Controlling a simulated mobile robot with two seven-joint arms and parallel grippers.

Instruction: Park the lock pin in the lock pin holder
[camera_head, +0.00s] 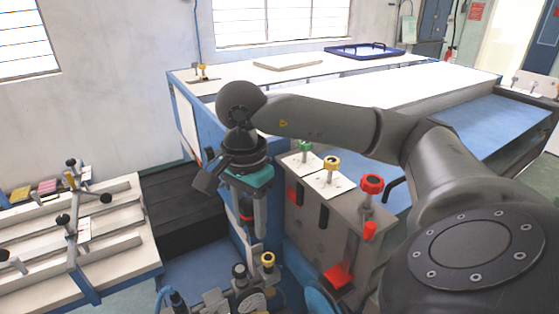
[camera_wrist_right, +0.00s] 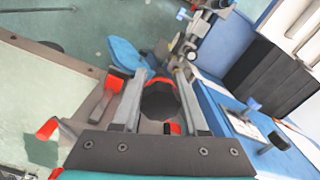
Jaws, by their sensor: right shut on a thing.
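My right gripper (camera_head: 251,228) points down beside the left side of the grey box with coloured knobs. Its fingers (camera_wrist_right: 160,74) are shut on a dark round piece with a red rim (camera_wrist_right: 160,100), which I take to be the lock pin. In the head view only a little red shows between the fingers; the rest of the pin is hidden. The lock pin holder cannot be told for certain; the grey box (camera_head: 312,232) carries a green knob (camera_head: 305,146), a yellow knob (camera_head: 332,163) and a red knob (camera_head: 371,184) on top. My left gripper is out of view.
Below the right gripper stands a metal fixture with a gauge (camera_head: 250,300) and a yellow-topped knob (camera_head: 268,260). A slatted table (camera_head: 125,245) with black knobs is at left. A long white-topped bench (camera_head: 350,92) with a blue tray (camera_head: 364,50) fills the back.

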